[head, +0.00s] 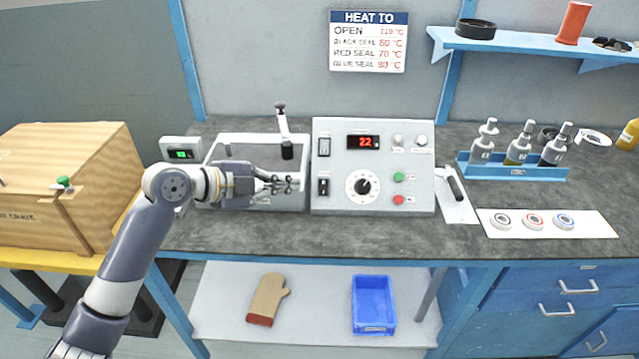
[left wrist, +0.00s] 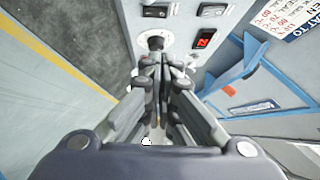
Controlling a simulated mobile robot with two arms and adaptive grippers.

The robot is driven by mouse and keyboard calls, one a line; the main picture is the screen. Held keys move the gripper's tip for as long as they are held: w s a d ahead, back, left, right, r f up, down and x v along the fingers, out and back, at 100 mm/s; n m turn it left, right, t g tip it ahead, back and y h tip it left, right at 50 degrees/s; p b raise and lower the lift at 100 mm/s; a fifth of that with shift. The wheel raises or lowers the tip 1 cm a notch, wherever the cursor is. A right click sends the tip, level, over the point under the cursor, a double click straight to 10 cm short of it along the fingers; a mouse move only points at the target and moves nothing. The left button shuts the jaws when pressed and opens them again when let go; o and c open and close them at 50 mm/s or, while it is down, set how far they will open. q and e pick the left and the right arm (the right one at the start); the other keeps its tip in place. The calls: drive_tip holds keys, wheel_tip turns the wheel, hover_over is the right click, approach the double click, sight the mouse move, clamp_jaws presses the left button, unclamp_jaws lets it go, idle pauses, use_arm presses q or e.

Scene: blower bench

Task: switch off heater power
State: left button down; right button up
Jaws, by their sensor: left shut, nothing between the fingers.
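The grey heater control box (head: 338,195) stands on the bench in the middle of the head view. Its front has a red display (head: 363,142) reading about 22, a round dial (head: 363,186), an upper black rocker switch (head: 324,146), a lower black rocker switch (head: 323,187), a green button (head: 398,177) and a red button (head: 398,199). My left gripper (head: 292,184) is shut and empty, just left of the lower switch. In the left wrist view its fingers (left wrist: 160,62) point at the panel, near the dial (left wrist: 156,42); contact cannot be told. My right gripper is not in view.
A light grey open-topped unit (head: 213,157) with an upright post (head: 283,125) stands behind my left gripper. A bottle rack (head: 512,172) and a mat with seals (head: 600,225) are at right. A wooden crate (head: 100,150) is at left.

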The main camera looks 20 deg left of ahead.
sight(323, 188)
use_arm(q)
drive_tip(key=shift+w+a+f+p+x, duration=0.15)
drive_tip(key=shift+a+f+p+x, duration=0.2)
drive_tip(key=shift+x, duration=1.8)
drive_tip(key=shift+w+a+f+p+x, duration=0.15)
drive_tip(key=shift+a+p+x, duration=0.3)
drive_tip(key=shift+x, duration=1.65)
drive_tip(key=shift+w+a+f+p+x, duration=0.2)
drive_tip(key=shift+a+p+x, duration=0.15)
drive_tip(key=shift+x, duration=1.8)
drive_tip(key=shift+a, duration=0.1)
drive_tip(key=shift+w+a+g+b, duration=0.1)
drive_tip(key=shift+w+g+b, duration=0.2)
drive_tip(key=shift+w+g, duration=0.1)
drive_tip(key=shift+s, duration=0.1)
